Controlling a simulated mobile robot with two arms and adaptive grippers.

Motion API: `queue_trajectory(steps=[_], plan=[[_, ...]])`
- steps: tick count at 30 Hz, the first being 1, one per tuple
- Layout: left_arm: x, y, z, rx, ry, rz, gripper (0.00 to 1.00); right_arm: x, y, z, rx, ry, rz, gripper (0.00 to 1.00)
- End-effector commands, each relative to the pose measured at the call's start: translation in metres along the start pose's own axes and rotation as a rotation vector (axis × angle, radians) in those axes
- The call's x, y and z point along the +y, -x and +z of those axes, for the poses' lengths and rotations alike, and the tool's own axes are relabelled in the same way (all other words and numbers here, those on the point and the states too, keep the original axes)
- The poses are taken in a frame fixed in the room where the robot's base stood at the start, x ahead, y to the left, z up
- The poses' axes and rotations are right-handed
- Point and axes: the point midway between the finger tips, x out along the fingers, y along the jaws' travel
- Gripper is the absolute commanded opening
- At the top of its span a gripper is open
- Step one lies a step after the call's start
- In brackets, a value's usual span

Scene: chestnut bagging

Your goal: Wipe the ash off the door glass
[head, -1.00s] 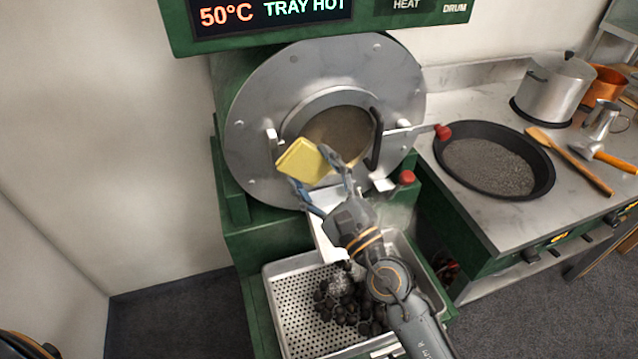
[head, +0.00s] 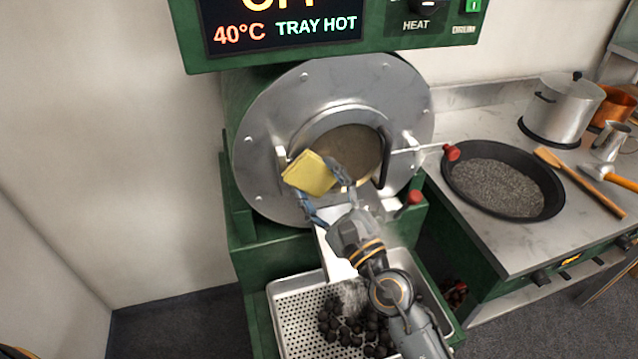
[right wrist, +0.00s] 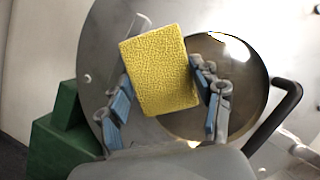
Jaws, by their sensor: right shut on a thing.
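The door glass (head: 352,150) is a round, brownish, cloudy pane in the grey metal front of the green machine. My right gripper (head: 322,180) is shut on a yellow sponge (head: 306,174) and holds it at the lower left of the glass. In the right wrist view the sponge (right wrist: 160,70) sits between the blue-padded fingers, overlapping the left edge of the glass (right wrist: 228,85), which has a bright spot at its top. I cannot tell whether the sponge touches the glass. My left gripper is not in view.
A black door handle (head: 384,158) stands out at the glass's right. Below, a perforated tray (head: 296,318) holds dark chestnuts under a metal chute. A black pan (head: 503,188) and a steel pot (head: 560,110) stand on the right counter. A display (head: 280,28) reads 40°C, TRAY HOT.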

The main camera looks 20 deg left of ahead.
Motion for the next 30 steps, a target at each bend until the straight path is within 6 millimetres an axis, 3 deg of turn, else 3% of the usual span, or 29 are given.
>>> queue_trajectory(steps=[20,30], plan=[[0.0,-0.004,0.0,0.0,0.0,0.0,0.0,-0.002,-0.009,-0.005,0.0,0.0,-0.001,0.4],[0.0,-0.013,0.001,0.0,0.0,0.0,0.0,-0.02,-0.001,-0.023,-0.001,0.003,-0.001,0.4]])
